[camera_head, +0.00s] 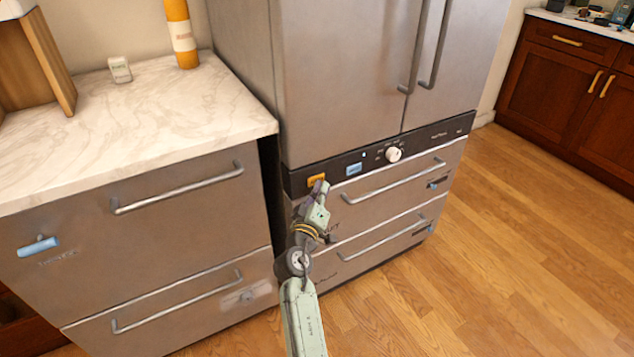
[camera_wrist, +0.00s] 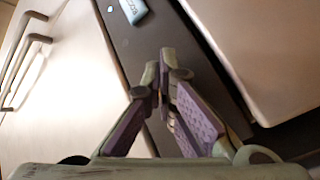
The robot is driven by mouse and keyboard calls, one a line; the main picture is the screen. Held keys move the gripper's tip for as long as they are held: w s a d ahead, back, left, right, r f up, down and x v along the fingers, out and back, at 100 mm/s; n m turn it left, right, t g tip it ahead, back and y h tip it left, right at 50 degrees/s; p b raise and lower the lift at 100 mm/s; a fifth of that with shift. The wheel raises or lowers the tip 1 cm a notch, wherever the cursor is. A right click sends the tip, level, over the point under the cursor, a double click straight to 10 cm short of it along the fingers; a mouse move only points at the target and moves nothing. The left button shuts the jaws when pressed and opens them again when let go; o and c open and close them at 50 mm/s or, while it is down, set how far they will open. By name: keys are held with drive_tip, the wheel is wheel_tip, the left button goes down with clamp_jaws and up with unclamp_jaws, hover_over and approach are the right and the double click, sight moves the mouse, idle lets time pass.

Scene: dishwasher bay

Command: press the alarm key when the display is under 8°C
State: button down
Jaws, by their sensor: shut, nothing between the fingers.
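The steel fridge has a black control strip (camera_head: 335,176) between its doors and drawers. On it is an orange key (camera_head: 316,180), which looks like the alarm key, at the left end. A light blue display (camera_head: 354,169) sits to its right; its reading is too small to make out. My gripper (camera_head: 321,187) is at the orange key, just below and in front of it; I cannot tell if they touch. In the wrist view my gripper (camera_wrist: 167,62) is shut and empty over the black strip (camera_wrist: 190,40). The display (camera_wrist: 133,10) shows there at the top; the orange key is not seen.
A white knob (camera_head: 393,154) is right of the display. Drawer handles (camera_head: 394,182) jut out below the strip. A marble counter (camera_head: 150,110) stands to the left, over steel drawers. The wooden floor (camera_head: 500,230) on the right is clear.

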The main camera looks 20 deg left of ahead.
idle(0.3)
drive_tip(key=shift+s+d, duration=0.5)
drive_tip(key=shift+d, duration=0.1)
drive_tip(key=shift+s+d+p, duration=0.3)
drive_tip(key=shift+s+d, duration=0.5)
drive_tip(key=shift+d, duration=0.2)
drive_tip(key=shift+s+d+p, duration=0.25)
drive_tip(key=shift+s+d, duration=0.5)
drive_tip(key=shift+d, duration=0.2)
drive_tip(key=shift+r, duration=0.1)
